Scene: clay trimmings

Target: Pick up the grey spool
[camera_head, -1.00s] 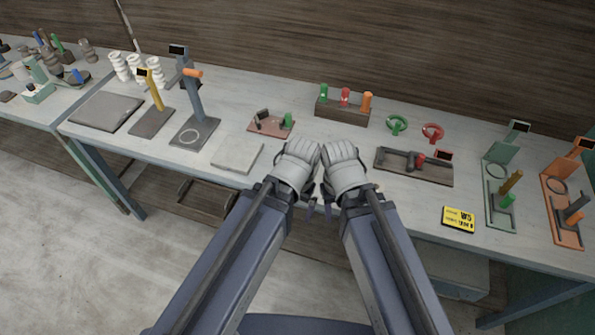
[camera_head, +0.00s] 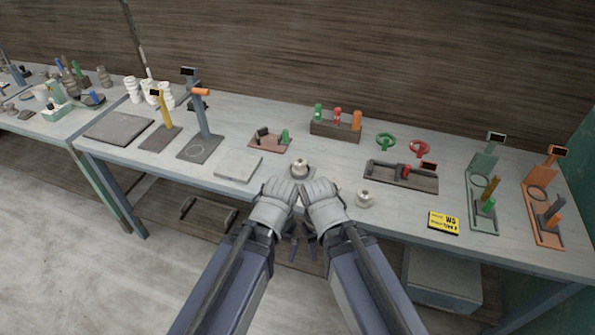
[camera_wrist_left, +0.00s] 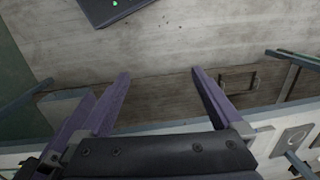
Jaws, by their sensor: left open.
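Two small pale metallic pieces that look like spools stand on the bench. One spool-like piece (camera_head: 299,168) is on a small dark base just beyond my wrists, and the other spool-like piece (camera_head: 365,199) is to the right, nearer the front edge. I cannot tell which is the grey spool. My left gripper (camera_wrist_left: 160,73) is open and empty in the left wrist view, over the floor. In the head view my left gripper (camera_head: 294,250) and right gripper (camera_head: 312,248) hang down close together in front of the bench, short of both pieces. The right jaws are too small to read.
Left of centre are a light square plate (camera_head: 238,167), a stand with an orange top (camera_head: 203,125) and a dark slab (camera_head: 119,128). Behind are a block with coloured cylinders (camera_head: 336,128) and a clamp board (camera_head: 401,176). A yellow label (camera_head: 443,222) lies right.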

